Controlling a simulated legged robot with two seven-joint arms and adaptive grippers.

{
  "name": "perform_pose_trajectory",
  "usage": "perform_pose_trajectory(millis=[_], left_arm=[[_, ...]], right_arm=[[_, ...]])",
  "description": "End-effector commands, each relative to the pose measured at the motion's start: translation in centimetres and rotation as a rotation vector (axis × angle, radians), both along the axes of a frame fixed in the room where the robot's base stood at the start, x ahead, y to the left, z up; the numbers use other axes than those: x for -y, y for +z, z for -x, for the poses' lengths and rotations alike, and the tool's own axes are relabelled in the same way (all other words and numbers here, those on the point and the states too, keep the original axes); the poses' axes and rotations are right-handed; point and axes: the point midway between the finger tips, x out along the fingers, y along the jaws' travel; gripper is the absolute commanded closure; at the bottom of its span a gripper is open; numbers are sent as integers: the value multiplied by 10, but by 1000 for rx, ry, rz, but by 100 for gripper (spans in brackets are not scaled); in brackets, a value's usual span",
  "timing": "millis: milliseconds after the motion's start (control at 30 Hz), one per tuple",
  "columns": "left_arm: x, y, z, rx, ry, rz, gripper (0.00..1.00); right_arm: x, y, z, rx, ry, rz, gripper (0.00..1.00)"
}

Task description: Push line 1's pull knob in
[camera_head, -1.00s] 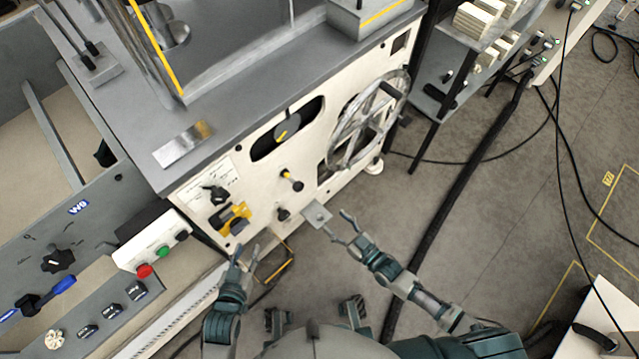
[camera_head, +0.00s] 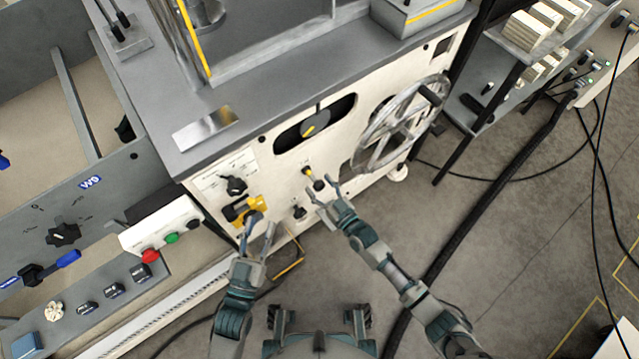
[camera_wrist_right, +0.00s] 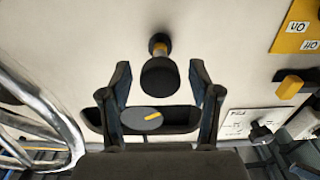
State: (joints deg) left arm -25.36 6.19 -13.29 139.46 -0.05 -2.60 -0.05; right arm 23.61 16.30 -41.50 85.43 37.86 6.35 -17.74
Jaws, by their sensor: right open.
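A black pull knob with a yellow collar (camera_head: 313,178) sticks out from the cream front panel (camera_head: 285,180). In the right wrist view the knob (camera_wrist_right: 159,76) stands out on its stem, with yellow showing behind its black head. My right gripper (camera_head: 326,192) is open in front of it. In the right wrist view my right gripper's fingertips (camera_wrist_right: 159,68) stand on either side of the knob head, with gaps showing on both sides. My left gripper (camera_head: 258,230) is open and empty, low in front of the panel's left part. I cannot read a line number at the knob.
A second black knob (camera_head: 299,212) is just below left. A yellow-backed switch (camera_head: 243,208) and a black rotary selector (camera_head: 236,185) are further left. A spoked handwheel (camera_head: 400,125) juts out at right. A slot with a grey dial (camera_head: 315,124) is above.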

Motion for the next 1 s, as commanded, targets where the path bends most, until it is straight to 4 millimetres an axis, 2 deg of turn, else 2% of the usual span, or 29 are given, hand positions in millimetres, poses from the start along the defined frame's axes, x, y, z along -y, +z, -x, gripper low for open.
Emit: perform_pose_trajectory(millis=[300,333,500,567,600,767,1000], left_arm=[[0,3,0,18,0,5,60],[0,3,0,17,0,5,60],[0,2,-2,14,0,5,60],[0,2,-2,14,0,5,60],[0,1,-2,14,0,5,60],[0,0,-1,15,0,6,60],[1,22,6,177,1,56,60]], right_arm=[[-2,0,-3,0,0,0,37],[-2,0,-3,0,0,0,40],[-2,0,-3,-1,0,1,82],[-2,0,-3,-1,0,1,97],[-2,0,-3,-1,0,1,100],[-4,-1,-6,0,-1,0,100],[-21,-2,-29,-2,-1,-1,100]])
